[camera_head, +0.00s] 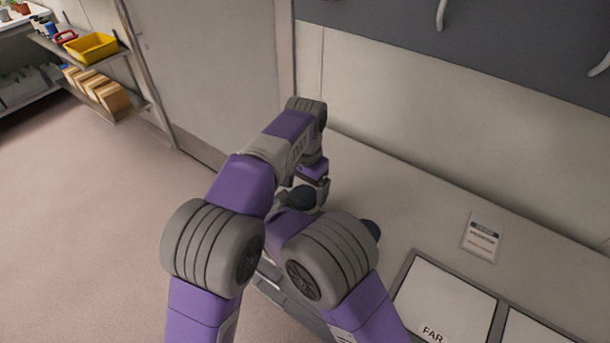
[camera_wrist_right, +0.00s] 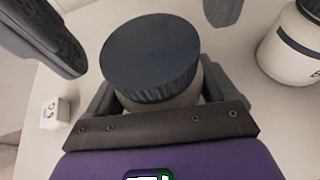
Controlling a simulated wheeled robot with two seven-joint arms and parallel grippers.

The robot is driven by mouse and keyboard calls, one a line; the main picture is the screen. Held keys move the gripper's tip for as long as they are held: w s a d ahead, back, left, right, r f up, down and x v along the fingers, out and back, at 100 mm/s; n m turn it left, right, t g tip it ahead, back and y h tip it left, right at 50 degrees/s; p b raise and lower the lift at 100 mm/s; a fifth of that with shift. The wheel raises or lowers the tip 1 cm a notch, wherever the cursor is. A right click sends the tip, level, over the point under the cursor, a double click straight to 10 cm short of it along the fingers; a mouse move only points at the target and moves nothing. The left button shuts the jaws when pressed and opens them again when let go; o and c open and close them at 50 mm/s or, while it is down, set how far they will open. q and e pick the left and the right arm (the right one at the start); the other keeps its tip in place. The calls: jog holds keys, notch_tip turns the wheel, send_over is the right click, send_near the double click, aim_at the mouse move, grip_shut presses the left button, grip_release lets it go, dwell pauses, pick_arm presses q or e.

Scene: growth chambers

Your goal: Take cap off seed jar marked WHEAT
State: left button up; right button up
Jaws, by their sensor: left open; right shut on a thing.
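A pale jar (camera_wrist_right: 160,104) with a dark ribbed cap (camera_wrist_right: 150,50) stands between the fingers of my right gripper (camera_wrist_right: 160,92), which is shut on its body below the cap. The cap is on the jar. No label shows on it, so I cannot read WHEAT. In the head view its dark cap (camera_head: 303,196) shows just under my left gripper (camera_head: 312,186). The left gripper is open. Its two grey fingers show in the right wrist view on either side of the cap, apart from it. My right gripper is hidden behind my arm in the head view.
A second pale jar (camera_wrist_right: 291,46) with a dark band stands close on the right. A small white marked block (camera_wrist_right: 55,112) lies at left. A card (camera_head: 482,237) and a grey-framed panel marked FAR (camera_head: 443,300) lie on the counter (camera_head: 400,190). The wall is behind.

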pick_arm(q)
jog(key=shift+f, duration=0.65)
jog(key=c, duration=1.1)
jog(key=n, duration=0.6)
jog(key=shift+d, duration=0.1)
jog(key=o, duration=1.2)
jog(key=shift+c, duration=0.2)
jog(key=shift+r, duration=2.3)
